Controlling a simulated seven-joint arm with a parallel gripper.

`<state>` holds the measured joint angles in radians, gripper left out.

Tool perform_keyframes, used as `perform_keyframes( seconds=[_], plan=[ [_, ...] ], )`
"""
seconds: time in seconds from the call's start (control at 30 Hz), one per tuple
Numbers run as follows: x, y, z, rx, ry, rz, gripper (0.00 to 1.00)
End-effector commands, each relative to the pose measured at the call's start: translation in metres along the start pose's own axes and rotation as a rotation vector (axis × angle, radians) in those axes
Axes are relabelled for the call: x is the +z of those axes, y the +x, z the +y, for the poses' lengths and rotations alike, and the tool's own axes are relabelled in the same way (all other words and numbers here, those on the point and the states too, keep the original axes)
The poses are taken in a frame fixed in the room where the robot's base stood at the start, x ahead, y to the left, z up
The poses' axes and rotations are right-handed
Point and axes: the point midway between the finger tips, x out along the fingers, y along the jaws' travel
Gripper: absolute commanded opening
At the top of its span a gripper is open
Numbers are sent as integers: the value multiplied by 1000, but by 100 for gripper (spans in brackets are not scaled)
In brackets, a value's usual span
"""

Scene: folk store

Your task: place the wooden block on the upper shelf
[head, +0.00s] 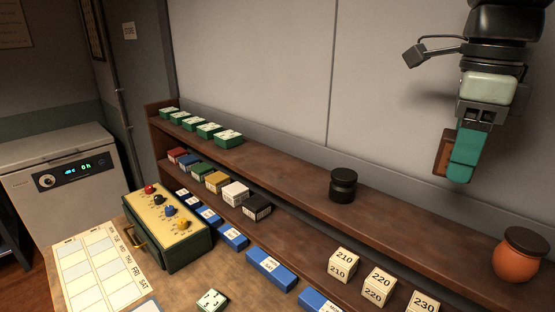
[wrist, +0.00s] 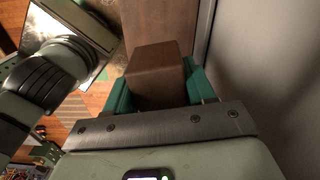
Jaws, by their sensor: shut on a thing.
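My gripper (head: 459,172) is at the upper right of the head view, high in front of the grey wall. Its teal fingers are shut on the brown wooden block (head: 441,153). The block is partly hidden behind a finger there. In the wrist view the block (wrist: 157,72) sits between the two teal fingers. The upper shelf (head: 283,162) is a long dark brown board along the wall. The gripper and block appear above its right part, apart from it.
On the upper shelf stand several green boxes (head: 228,138) at the far left, a black jar (head: 343,186) mid-shelf and an orange pot with a dark lid (head: 519,259) at the right. Bare board lies between jar and pot. Below are number cubes (head: 378,287) and small boxes (head: 236,193).

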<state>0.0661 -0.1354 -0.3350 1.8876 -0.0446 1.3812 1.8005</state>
Motion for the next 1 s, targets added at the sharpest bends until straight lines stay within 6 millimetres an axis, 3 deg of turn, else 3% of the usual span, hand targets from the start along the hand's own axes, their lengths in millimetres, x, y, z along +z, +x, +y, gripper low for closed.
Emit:
perform_keyframes(
  seconds=[0.2,0.4,0.8,1.0],
  plan=[
    [-20,21,10,3,164,1,17],
    [-20,59,11,4,170,2,17],
    [-20,107,11,4,167,1,17],
    [-20,112,10,0,167,0,17]
  ],
)
